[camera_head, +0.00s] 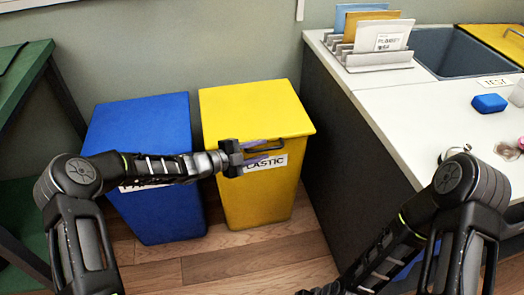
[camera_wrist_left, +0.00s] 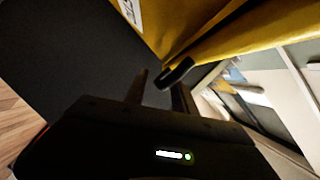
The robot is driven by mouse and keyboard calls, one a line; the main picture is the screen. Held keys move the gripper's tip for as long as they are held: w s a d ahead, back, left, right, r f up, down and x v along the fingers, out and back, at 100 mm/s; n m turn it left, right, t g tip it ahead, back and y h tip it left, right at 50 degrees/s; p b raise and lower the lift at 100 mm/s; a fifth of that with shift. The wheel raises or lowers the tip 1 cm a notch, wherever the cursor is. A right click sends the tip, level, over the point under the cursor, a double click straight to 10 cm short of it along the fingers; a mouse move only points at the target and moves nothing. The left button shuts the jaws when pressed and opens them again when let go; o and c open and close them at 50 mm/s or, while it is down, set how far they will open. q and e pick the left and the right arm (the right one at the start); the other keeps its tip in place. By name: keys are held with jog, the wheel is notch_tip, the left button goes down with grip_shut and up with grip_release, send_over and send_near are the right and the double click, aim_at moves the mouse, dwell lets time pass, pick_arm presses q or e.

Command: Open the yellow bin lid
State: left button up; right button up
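The yellow bin (camera_head: 225,185) stands on the floor with its yellow lid (camera_head: 255,108) closed. A black handle (camera_head: 265,145) sticks out from the front of the bin just under the lid. My left gripper (camera_head: 262,160) is at the front of the bin, close to this handle and over the "PLASTIC" label. In the left wrist view the two fingers (camera_wrist_left: 160,95) are apart, and the handle (camera_wrist_left: 176,73) lies near their tips. I cannot tell whether a finger touches it. My right arm reaches down to the lower edge; its fingers are outside the picture.
A blue bin (camera_head: 150,125) stands left of the yellow bin. A white counter (camera_head: 395,105) on a dark cabinet (camera_head: 335,150) stands close on the right, with a rack (camera_head: 370,60) and small items on top. A green shelf (camera_head: 25,85) is at far left. Wooden floor lies in front.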

pick_arm(q)
jog(key=shift+w+d+f, duration=0.1)
jog(key=shift+w+d, duration=0.2)
jog(key=shift+d, duration=0.15)
grip_shut()
dwell(1.1)
